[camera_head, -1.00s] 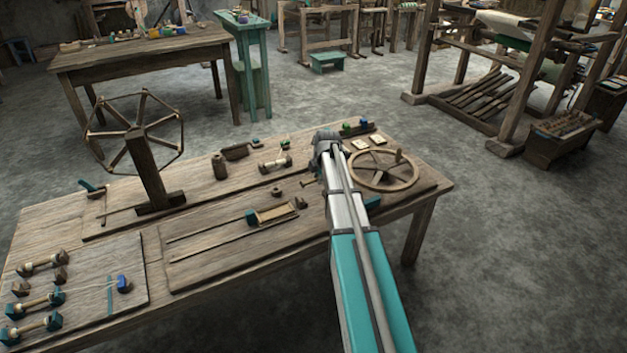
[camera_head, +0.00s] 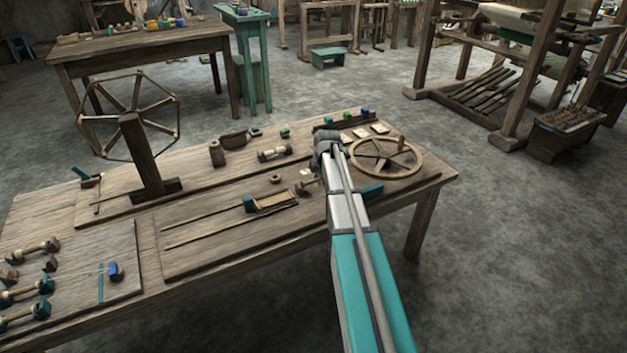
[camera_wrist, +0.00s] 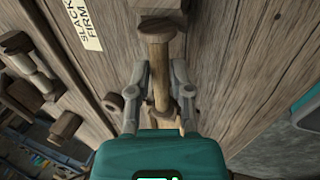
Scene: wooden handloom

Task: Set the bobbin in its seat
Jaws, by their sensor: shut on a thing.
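In the wrist view my gripper (camera_wrist: 161,76) is shut, with one grey finger on each side of a tan wooden bobbin (camera_wrist: 158,50). The bobbin has a darker, wide end at the top of the picture and a narrower shaft running down between the fingers. The plank surface lies beyond it; I cannot tell whether the bobbin touches it. I cannot make out its seat for certain. In the head view my arm hides the gripper, and a small wooden peg-like piece (camera_head: 308,186) shows just left of the arm.
A paper label reading SLACK FIRM (camera_wrist: 84,22) and another spool (camera_wrist: 30,52) lie left in the wrist view. On the bench stand a flat spoked wheel (camera_head: 385,158), an upright spoked reel (camera_head: 130,115) and a wood-and-teal shuttle-like piece (camera_head: 272,202).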

